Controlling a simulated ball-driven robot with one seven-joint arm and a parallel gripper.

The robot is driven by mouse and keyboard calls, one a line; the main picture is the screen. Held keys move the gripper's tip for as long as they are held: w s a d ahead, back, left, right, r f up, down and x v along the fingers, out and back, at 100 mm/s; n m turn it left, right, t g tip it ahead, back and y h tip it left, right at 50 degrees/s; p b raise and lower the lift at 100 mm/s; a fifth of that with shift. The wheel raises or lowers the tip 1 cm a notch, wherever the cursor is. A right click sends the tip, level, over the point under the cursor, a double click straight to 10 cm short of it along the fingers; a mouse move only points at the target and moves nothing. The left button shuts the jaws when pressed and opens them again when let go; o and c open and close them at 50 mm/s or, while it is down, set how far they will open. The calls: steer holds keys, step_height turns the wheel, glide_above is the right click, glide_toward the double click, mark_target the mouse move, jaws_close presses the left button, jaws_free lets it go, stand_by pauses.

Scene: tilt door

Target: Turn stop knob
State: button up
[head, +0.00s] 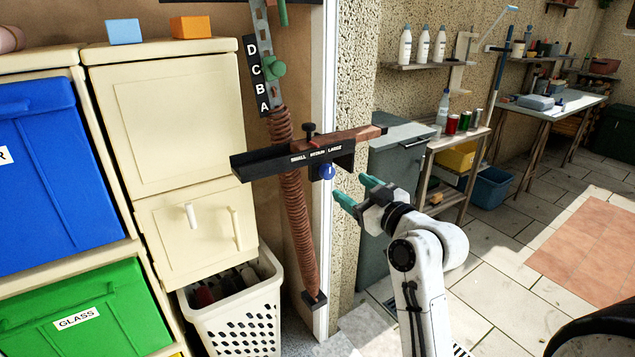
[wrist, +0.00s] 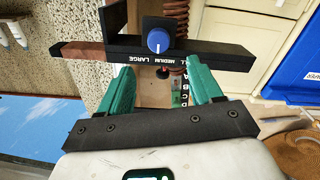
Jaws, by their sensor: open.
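A blue round knob (head: 327,172) with a white pointer line sits on the near side of a black bar (head: 262,163) marked SMALL, MEDIUM, LARGE. In the wrist view the knob (wrist: 157,40) lies just beyond and between my green fingertips, and the bar (wrist: 215,57) appears upside down. My gripper (head: 358,191) is open and empty, to the right of and slightly below the knob in the head view. The fingers (wrist: 159,70) appear apart from the knob. A small black knob with a red base (head: 310,132) stands on top of the bar.
A coiled brown spring (head: 293,215) hangs behind the bar. A green knob (head: 273,68) sits beside an A-to-D scale (head: 257,75). Cream cabinets and a white basket (head: 243,310) stand left.

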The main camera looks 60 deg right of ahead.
mark_target(329, 173)
steer(key=p+x, duration=0.1)
steer(key=x, duration=0.8)
steer(key=c, duration=1.1)
